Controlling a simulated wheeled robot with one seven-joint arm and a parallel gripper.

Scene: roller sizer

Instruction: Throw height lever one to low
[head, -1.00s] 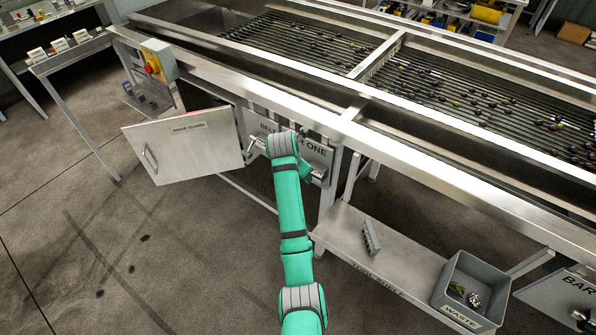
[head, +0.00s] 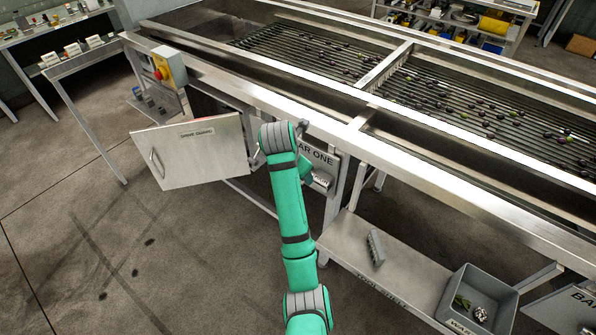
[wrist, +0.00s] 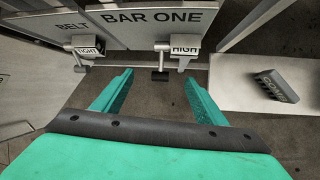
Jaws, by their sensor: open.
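In the wrist view, the bar one panel (wrist: 160,18) carries a lever (wrist: 161,60) with a dark block-shaped grip hanging down, beside a tag reading HIGH (wrist: 186,46). My gripper (wrist: 158,77) is open and empty. Its two teal fingers point toward the panel, and the lever's grip appears between the fingertips. I cannot tell how far in depth the fingers are from it. In the head view, the bar one panel (head: 318,157) shows just right of my wrist, which hides part of it.
A belt lever (wrist: 80,57) at a TIGHT tag is close on the left. An open guard door (head: 190,152) stands left of my arm. The tool shelf (head: 395,262), holding a grey block (head: 376,247), and a waste bin (head: 480,300) are to the right. Open floor lies left.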

